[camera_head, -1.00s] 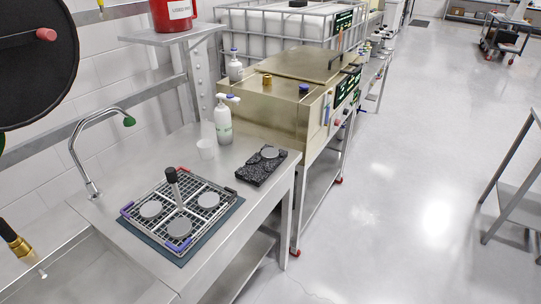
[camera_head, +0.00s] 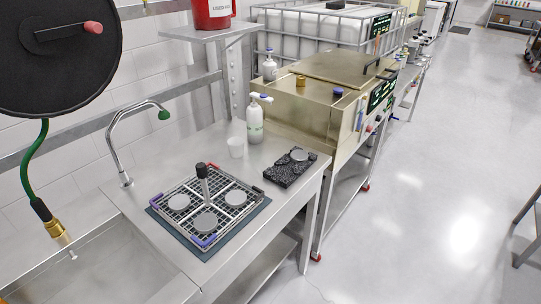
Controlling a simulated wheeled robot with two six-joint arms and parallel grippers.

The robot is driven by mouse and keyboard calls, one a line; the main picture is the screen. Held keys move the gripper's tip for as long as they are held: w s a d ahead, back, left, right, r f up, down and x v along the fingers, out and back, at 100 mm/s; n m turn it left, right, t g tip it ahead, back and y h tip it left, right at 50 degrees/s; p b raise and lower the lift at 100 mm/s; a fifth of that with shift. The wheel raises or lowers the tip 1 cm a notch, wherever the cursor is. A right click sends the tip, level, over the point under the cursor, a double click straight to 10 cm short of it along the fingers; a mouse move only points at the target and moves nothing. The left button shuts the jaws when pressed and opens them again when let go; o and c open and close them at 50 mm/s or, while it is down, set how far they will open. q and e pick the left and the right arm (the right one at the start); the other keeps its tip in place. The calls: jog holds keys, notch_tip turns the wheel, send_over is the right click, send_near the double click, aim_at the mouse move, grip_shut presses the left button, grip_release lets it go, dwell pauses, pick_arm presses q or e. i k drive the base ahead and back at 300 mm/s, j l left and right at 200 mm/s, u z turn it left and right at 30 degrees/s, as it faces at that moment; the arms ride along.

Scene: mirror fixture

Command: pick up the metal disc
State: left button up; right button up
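Three grey metal discs lie in a wire rack on the steel counter: a left one (camera_head: 179,202), a right one (camera_head: 236,198) and a front one (camera_head: 205,222). A fourth grey disc (camera_head: 299,155) lies on a black speckled block (camera_head: 281,175) to the right. Neither of my grippers shows in the view.
A steel sink (camera_head: 110,270) with a curved tap (camera_head: 118,150) is at the left. A beige machine (camera_head: 310,100) is beyond the counter.

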aim_at(296, 156)
jog(key=i+l+u, duration=0.15)
jog(key=l+u, duration=0.15)
jog(key=l, duration=0.15)
jog(key=i+l+u, duration=0.15)
jog(key=l+u, duration=0.15)
jog(key=l, duration=0.2)
jog(key=l+u, duration=0.3)
jog(key=l, duration=0.2)
jog(key=i, duration=0.05)
